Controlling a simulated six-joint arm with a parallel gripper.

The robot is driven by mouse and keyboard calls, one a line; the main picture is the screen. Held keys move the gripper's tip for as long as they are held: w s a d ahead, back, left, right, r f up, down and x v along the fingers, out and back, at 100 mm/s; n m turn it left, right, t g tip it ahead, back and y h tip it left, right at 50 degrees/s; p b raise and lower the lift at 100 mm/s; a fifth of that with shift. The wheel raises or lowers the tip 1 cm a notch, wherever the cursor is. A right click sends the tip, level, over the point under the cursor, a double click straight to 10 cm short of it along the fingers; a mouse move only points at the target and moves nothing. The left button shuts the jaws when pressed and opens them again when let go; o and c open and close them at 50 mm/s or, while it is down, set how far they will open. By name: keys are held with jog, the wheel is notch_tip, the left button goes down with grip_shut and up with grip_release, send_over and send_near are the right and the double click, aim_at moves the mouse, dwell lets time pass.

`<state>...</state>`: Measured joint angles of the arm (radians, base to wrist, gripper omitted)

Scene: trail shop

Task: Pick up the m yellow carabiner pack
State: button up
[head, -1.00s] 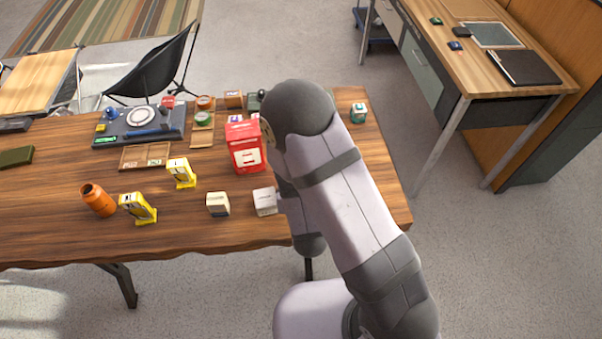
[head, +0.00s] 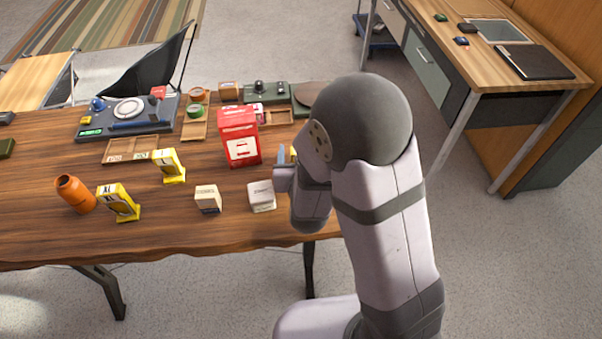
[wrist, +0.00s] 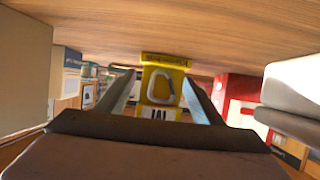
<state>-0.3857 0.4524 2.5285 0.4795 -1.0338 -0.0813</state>
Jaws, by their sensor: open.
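A yellow carabiner pack (wrist: 162,88) with a grey carabiner picture is centred in the wrist view. It looks upside down there, and its white label seems to read M. My gripper (wrist: 161,97) is open, with one finger on each side of the pack; contact cannot be told. In the head view my gripper (head: 286,156) is low over the table, right of the red box, and only a sliver of yellow (head: 293,153) shows beside a finger.
A red box (head: 240,137) and a small white box (head: 261,196) stand close to my gripper. A cream box (head: 208,199) and an orange bottle (head: 75,194) are farther left. Trays and a grey-green case (head: 265,94) fill the back. Bare wood lies along the front edge.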

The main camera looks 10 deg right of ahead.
jog(key=shift+w+f+b, duration=0.1)
jog(key=shift+b, duration=0.5)
jog(key=c, duration=1.2)
notch_tip(320, 180, up, 10)
jog(key=p, duration=0.2)
jog(key=shift+p, duration=0.3)
